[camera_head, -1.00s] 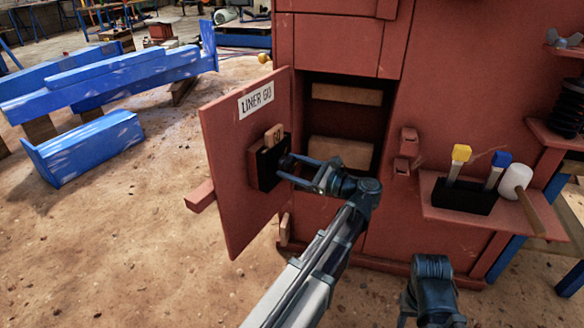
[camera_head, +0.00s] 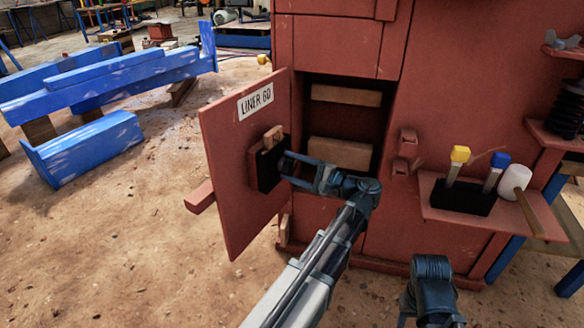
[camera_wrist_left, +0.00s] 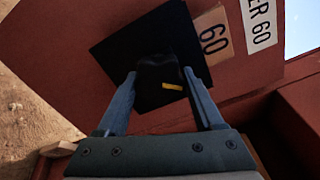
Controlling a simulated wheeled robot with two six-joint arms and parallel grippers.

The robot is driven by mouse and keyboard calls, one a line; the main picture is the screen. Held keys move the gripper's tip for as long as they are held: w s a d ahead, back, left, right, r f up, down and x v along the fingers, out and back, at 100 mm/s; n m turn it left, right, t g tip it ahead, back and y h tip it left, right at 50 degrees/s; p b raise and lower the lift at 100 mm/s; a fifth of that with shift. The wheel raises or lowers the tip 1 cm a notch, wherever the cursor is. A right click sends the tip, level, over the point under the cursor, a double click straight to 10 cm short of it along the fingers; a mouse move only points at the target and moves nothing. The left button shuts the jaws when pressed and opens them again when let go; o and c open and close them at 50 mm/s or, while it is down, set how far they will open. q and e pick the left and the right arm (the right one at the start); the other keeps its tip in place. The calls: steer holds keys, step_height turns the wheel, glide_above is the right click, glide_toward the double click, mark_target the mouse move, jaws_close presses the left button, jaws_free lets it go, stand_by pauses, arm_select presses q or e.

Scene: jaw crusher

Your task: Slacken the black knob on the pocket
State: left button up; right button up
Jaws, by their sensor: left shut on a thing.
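The black pocket (camera_head: 267,178) is fixed to the open red door (camera_head: 228,150); a wooden tag (camera_head: 273,135) marked 60 sticks out of its top. In the left wrist view the pocket (camera_wrist_left: 120,50) is a black square with the black knob (camera_wrist_left: 156,70) at its middle and a yellow mark beside it. My left gripper (camera_head: 288,165) is at the pocket's front. Its two fingers (camera_wrist_left: 158,88) are shut on the knob, one on each side. In the head view the gripper hides the knob.
The red cabinet stands behind my left arm, with wooden blocks (camera_head: 340,152) in its opening. A red shelf (camera_head: 440,215) at right carries a black holder (camera_head: 462,198) with yellow and blue handled tools and a white-headed mallet (camera_head: 515,180). Blue beams (camera_head: 85,147) lie at left; bare floor is between.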

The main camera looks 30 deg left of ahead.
arm_select(q)
steer(key=shift+n, duration=0.6)
steer(key=o, duration=1.4)
steer(key=shift+d, duration=0.1)
steer(key=d, duration=1.3)
steer(key=shift+s+d, duration=0.2)
steer(key=shift+d, duration=0.15)
